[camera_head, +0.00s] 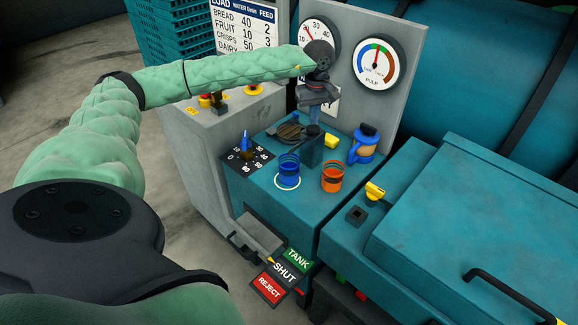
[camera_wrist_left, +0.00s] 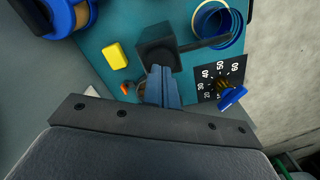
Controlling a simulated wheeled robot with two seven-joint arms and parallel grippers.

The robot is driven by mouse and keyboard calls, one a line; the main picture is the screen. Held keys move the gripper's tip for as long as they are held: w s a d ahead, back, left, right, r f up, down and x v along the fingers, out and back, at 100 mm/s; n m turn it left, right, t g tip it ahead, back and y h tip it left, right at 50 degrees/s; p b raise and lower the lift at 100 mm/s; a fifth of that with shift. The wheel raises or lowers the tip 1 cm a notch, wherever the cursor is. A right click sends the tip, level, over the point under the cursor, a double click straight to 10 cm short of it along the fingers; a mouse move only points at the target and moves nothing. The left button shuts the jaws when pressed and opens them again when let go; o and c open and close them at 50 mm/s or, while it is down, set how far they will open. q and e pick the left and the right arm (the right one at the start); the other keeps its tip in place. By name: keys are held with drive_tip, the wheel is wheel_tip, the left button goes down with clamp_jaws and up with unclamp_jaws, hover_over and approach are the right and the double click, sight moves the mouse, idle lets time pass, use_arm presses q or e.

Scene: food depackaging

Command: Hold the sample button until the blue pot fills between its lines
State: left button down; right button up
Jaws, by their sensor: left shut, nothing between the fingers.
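The blue pot (camera_head: 288,169) stands on the teal bench with a pale ring around its base. Its inside looks dark, and I cannot make out the fill level. It is partly seen in the left wrist view (camera_wrist_left: 238,40). A dark block (camera_head: 311,152) stands behind it, and in the wrist view the block's (camera_wrist_left: 158,47) spout reaches over the pot. My left gripper (camera_head: 314,108) is shut and empty, pointing down above the bench near the block. Its fingertips show in the wrist view (camera_wrist_left: 160,80) just beside the block. No sample button is clearly visible; whether the fingers touch one cannot be told.
An orange pot (camera_head: 332,177) stands right of the blue one. A numbered dial plate (camera_head: 236,160) with a blue pointer lies left. Gauges (camera_head: 376,62) stand on the rear panel. Tank, shut and reject labels are below.

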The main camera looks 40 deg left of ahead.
use_arm(q)
drive_tip(key=shift+f+b, duration=0.95)
drive_tip(key=shift+f, duration=0.3)
idle(1.2)
idle(4.3)
drive_tip(key=shift+r+p, duration=0.45)
drive_tip(key=shift+r, duration=2.6)
